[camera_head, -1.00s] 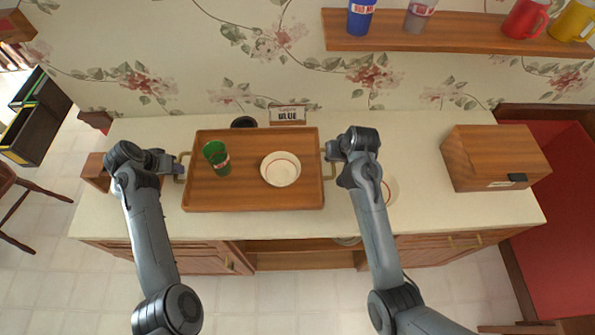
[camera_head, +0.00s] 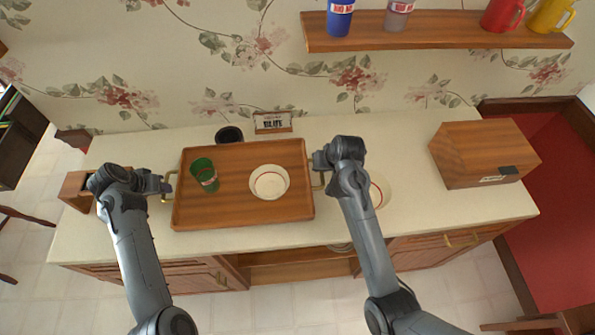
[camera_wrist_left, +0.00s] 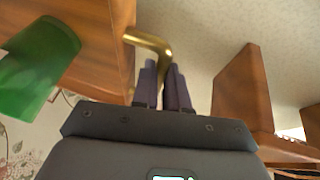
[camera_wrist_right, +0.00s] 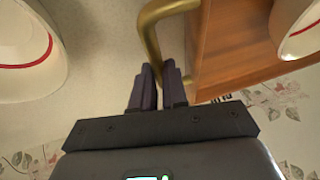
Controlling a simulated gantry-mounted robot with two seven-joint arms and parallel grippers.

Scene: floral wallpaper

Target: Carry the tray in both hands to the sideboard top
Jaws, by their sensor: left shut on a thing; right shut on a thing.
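The brown wooden tray (camera_head: 240,210) is over the pale sideboard top (camera_head: 420,215), looking roughly level; whether it touches is unclear. A green cup (camera_head: 204,174) stands on its left part and a white bowl with a red ring (camera_head: 269,182) right of its middle. My left gripper (camera_head: 166,187) is shut on the tray's left brass handle, also seen in the left wrist view (camera_wrist_left: 150,44). My right gripper (camera_head: 319,161) is shut on the right brass handle, seen in the right wrist view (camera_wrist_right: 150,32). The fingers partly hide both handles.
A black cup (camera_head: 229,134) and a small sign (camera_head: 272,122) are behind the tray. A white dish (camera_head: 379,192) lies partly behind my right arm. A wooden box (camera_head: 480,155) stands right, a smaller wooden piece (camera_head: 77,191) left. A wall shelf (camera_head: 440,35) holds mugs.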

